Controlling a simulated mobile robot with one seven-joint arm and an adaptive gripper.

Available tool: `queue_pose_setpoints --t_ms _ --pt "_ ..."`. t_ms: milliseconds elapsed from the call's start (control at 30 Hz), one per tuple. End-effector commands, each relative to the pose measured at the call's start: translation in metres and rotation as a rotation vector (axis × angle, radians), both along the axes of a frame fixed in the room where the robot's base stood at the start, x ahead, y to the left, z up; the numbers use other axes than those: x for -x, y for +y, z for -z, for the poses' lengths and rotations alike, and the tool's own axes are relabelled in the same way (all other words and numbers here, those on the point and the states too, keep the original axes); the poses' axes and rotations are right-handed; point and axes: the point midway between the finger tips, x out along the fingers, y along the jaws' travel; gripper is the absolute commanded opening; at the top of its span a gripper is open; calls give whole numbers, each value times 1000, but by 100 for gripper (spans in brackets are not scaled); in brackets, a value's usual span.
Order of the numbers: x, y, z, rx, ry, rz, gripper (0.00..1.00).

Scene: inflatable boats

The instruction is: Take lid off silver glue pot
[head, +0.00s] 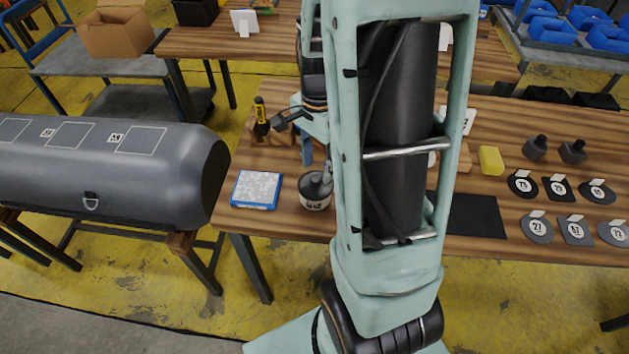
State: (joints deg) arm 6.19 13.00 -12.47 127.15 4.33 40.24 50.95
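The glue pot (316,201) stands upright near the front edge of the wooden bench, left of my arm. It has a pale band with dark digits and a dark grey lid (314,184) with a raised top. The lid sits on the pot. My gripper (308,146) is behind and above the pot, partly hidden by my large pale green arm link. A slim pale part of it reaches down near the lid's right side; I cannot tell whether it touches. The spacing of its fingers is not clear.
A blue-edged tray (256,190) lies left of the pot. A grey inflatable tube (110,175) lies further left. Right of my arm are a black mat (474,215), a yellow block (491,161) and several numbered patches.

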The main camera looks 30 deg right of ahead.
Motion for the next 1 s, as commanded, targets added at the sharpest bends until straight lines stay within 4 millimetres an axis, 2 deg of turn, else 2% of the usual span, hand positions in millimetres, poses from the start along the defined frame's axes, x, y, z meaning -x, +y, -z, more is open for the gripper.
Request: queue_pose_setpoints --t_ms 300,600,900,1000 --pt "-5 1 40 0 2 0 39" --pt "-6 1 44 0 0 0 39" --pt "-6 1 44 0 0 0 6" --pt "-6 1 44 0 0 0 3"
